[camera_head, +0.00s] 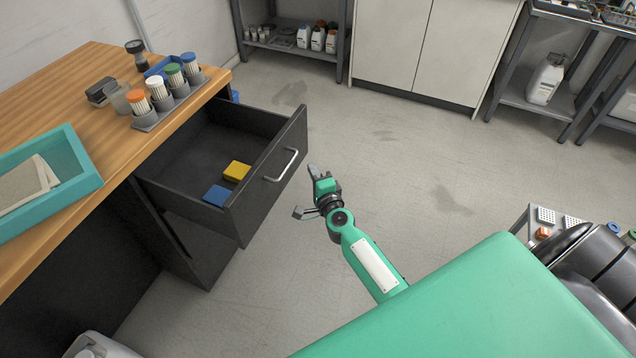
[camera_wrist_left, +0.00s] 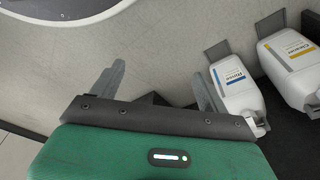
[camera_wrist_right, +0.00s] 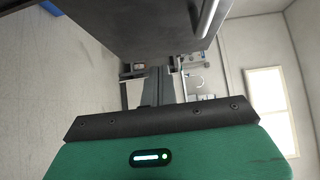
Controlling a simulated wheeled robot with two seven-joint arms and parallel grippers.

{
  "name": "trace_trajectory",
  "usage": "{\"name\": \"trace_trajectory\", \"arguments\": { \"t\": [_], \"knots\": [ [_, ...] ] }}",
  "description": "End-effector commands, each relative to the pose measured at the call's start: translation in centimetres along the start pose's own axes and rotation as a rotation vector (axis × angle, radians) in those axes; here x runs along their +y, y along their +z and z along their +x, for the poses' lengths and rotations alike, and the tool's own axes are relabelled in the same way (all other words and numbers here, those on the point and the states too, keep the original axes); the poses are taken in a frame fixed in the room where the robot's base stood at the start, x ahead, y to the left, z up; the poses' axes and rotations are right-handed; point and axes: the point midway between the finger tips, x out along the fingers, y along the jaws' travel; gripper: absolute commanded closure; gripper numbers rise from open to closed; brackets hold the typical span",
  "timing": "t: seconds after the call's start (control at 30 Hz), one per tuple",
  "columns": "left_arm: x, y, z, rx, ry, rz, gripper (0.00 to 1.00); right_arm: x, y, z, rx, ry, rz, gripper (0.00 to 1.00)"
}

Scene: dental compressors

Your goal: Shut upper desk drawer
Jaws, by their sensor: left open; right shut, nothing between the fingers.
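The upper desk drawer (camera_head: 262,184) is dark grey and stands pulled far out of the wooden-topped desk. A blue block (camera_head: 217,195) and a yellow block (camera_head: 237,171) lie inside it. Its light handle (camera_head: 282,165) is on the front. My right gripper (camera_head: 313,171) is shut and empty, just right of the drawer front and apart from the handle. In the right wrist view its fingers (camera_wrist_right: 160,84) are together, with the drawer front (camera_wrist_right: 130,25) and handle above them. My left gripper (camera_wrist_left: 160,85) shows only in its wrist view, open and empty.
On the desk top (camera_head: 95,85) stand a teal tray (camera_head: 85,165) and a rack (camera_head: 170,105) of several capped jars. White bottles (camera_wrist_left: 235,90) stand close to my left gripper. The floor (camera_head: 400,150) right of the drawer is clear.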

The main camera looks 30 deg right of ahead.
Motion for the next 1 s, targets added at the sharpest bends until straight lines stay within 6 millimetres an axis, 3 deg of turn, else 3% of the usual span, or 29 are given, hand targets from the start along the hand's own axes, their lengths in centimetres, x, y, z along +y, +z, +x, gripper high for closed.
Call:
{"name": "trace_trajectory", "arguments": {
  "t": [0.17,0.4,0.63,1.0],
  "knots": [
    [0.1,-0.4,-0.8,0.003,0.002,-0.002,0.22,0.0,0.0,3.0,0.0,-0.001,-0.001,1.0],
    [0.1,-0.9,-1.8,0.003,0.003,-0.003,0.22,0.1,2.4,5.0,0.0,0.001,0.0,1.0],
    [0.2,-1.4,-2.7,0.014,0.003,-0.004,0.22,0.0,2.9,5.5,0.0,0.0,0.0,1.0],
    [0.2,-0.9,-2.3,0.003,0.004,-0.005,0.22,0.0,3.1,5.7,0.0,0.0,0.0,1.0]
  ]
}}
